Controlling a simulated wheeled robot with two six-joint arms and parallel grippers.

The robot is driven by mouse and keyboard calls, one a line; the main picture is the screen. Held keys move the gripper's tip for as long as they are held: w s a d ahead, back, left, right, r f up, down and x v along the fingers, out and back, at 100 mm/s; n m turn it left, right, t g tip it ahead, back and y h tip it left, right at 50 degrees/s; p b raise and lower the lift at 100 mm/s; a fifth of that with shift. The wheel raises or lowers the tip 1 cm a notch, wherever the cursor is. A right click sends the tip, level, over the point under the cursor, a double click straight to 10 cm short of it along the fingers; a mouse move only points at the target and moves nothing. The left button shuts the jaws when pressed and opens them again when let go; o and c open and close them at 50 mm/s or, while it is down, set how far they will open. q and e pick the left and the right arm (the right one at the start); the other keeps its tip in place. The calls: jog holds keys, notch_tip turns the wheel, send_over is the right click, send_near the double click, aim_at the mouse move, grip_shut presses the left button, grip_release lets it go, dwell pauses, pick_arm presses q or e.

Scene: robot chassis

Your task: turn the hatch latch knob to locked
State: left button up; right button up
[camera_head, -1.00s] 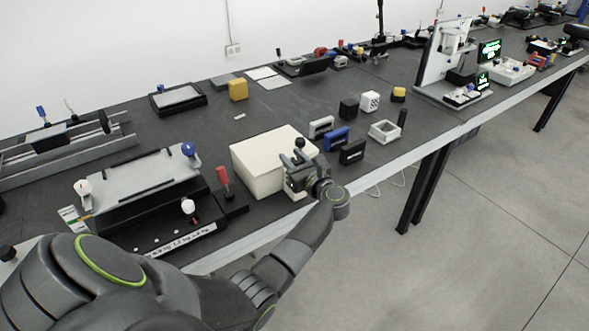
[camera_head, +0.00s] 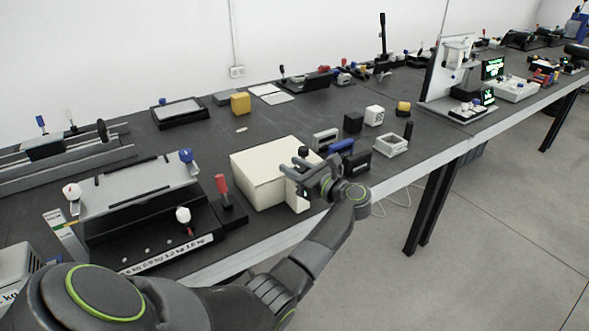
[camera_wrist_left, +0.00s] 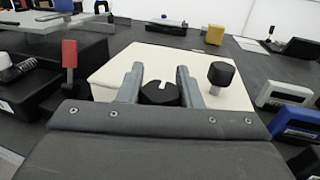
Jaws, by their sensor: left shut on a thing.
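A cream box (camera_head: 262,172) with a flat lid stands near the table's front edge; it also shows in the wrist view (camera_wrist_left: 118,68). A black round latch knob (camera_wrist_left: 160,93) with a short white mark sits at the box's near side. The mark points toward the far side in the wrist view. My left gripper (camera_wrist_left: 160,80) has one finger on each side of this knob and is shut on it. In the head view my left gripper (camera_head: 302,184) is at the box's right front corner and hides the latch knob. A second black knob (camera_wrist_left: 222,74) stands on the lid.
A red-handled lever (camera_head: 222,186) stands left of the box. A yellow block (camera_head: 240,103) is behind. The table's front edge is close to my arm.

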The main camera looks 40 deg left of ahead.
jog(key=shift+s, duration=0.1)
pick_arm(q)
jog(key=o, duration=1)
pick_arm(e)
jog(key=shift+s+d, duration=0.1)
jog(key=shift+s, duration=0.05)
pick_arm(q)
jog(key=s+d+b, duration=0.1)
jog(key=d, duration=0.4)
jog(key=d+b, duration=0.1)
jog(key=d, duration=0.5)
jog(key=s+d+b, duration=0.1)
jog(key=d+b, duration=0.1)
jog(key=d, duration=0.4)
jog(key=shift+s+d, duration=0.1)
jog(key=shift+s, duration=0.2)
pick_arm(e)
jog(key=shift+w+d+f, duration=0.1)
jog(key=shift+w+f, duration=0.95)
jog(key=shift+f, duration=0.15)
jog(key=shift+s, duration=0.15)
